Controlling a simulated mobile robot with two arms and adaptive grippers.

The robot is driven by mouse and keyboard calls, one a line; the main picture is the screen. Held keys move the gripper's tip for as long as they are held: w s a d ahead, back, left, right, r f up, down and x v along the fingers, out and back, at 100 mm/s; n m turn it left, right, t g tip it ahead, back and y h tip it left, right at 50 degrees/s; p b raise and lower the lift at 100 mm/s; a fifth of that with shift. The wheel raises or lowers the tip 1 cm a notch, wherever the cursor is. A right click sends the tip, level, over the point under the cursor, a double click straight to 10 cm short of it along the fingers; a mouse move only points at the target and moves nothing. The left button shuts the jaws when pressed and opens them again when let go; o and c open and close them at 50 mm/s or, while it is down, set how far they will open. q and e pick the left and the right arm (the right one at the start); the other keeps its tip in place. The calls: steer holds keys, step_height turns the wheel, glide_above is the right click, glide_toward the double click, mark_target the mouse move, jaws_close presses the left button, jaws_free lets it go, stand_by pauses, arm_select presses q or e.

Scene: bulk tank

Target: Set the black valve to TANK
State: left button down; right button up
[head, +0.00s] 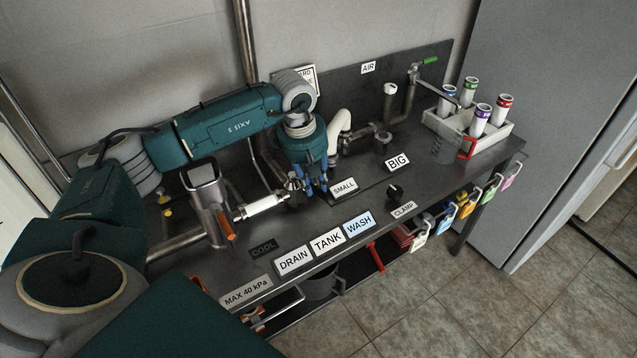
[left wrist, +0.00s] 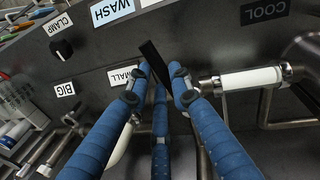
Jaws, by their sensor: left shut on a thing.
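The black valve's handle (left wrist: 154,62) shows in the left wrist view as a flat dark bar between the blue fingers of my left gripper (left wrist: 166,80). The gripper is shut on it. In the head view my left gripper (head: 314,190) points down over the bench, right of the white pipe's end, and hides most of the valve. The TANK label (head: 327,242) lies on the bench front between the DRAIN label (head: 293,262) and the WASH label (head: 359,224). I cannot tell which label the handle points to. My right gripper is not in view.
A white-sleeved pipe (head: 262,206) runs left of the gripper. A black knob (head: 395,192) stands by the CLAMP label (head: 403,209). A white rack (head: 466,131) of capped tubes stands at the right end. Coloured padlocks (head: 466,209) hang along the front edge.

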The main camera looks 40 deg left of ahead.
arm_select(q)
steer(key=shift+s+a+m+b, duration=0.25)
steer(key=shift+s+m+b, duration=0.5)
steer(key=shift+m, duration=0.45)
steer(key=shift+s, duration=0.1)
steer(key=c, duration=1.5)
jaws_free()
steer(key=shift+c, duration=0.2)
steer(key=shift+r, duration=0.15)
step_height(320, 180, up, 12)
steer(key=s, duration=0.2)
steer(key=shift+a+f, duration=0.2)
steer(key=shift+a, duration=0.25)
steer(key=shift+s, duration=0.1)
